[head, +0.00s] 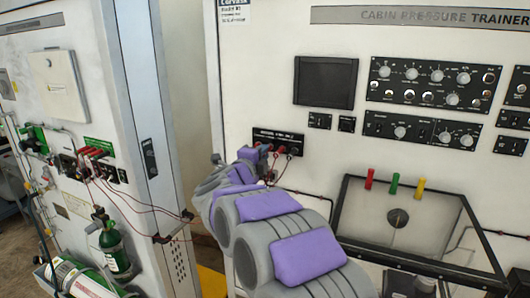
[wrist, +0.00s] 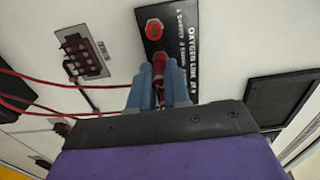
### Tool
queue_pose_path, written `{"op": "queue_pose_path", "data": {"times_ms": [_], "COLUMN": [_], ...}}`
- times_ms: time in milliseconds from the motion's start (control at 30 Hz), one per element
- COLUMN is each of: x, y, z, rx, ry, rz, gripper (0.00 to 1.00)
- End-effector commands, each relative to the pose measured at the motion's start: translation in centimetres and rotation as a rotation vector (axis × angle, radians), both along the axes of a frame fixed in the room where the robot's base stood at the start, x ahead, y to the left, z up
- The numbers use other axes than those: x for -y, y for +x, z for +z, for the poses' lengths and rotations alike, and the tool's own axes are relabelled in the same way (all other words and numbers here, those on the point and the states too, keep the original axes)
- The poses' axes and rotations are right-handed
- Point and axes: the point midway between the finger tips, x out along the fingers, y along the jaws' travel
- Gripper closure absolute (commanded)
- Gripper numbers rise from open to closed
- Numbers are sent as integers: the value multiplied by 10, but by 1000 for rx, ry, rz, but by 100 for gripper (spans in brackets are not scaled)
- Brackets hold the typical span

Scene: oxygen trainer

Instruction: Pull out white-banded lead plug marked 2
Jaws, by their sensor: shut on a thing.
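A red lead plug (wrist: 159,62) is between the two blue-grey fingers of my gripper (wrist: 160,88) in the wrist view. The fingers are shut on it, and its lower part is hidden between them. A white band or number on it cannot be made out. Its far end is at the black oxygen line panel (wrist: 182,50); I cannot tell how deep it sits. Another red fitting (wrist: 154,28) is above it on the panel. In the head view my gripper (head: 263,165) is in front of the left part of the panel (head: 300,136), and my arm hides the held plug.
A red-tipped lead (head: 281,151) hangs by the panel, right of my gripper. Red leads (wrist: 45,80) run to the left in the wrist view. A dark-framed case (head: 460,262) with red, green and yellow pieces stands to the right. A white cabinet edge (head: 140,90) stands left.

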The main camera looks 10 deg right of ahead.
Motion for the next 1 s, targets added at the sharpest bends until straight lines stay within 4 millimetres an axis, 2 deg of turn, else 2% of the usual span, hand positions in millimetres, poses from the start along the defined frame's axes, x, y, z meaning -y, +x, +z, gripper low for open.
{"op": "queue_pose_path", "data": {"times_ms": [1000], "x": [-21], "y": [-29], "z": [-1], "rx": [0], "ry": [1], "rz": [0], "gripper": [100]}}
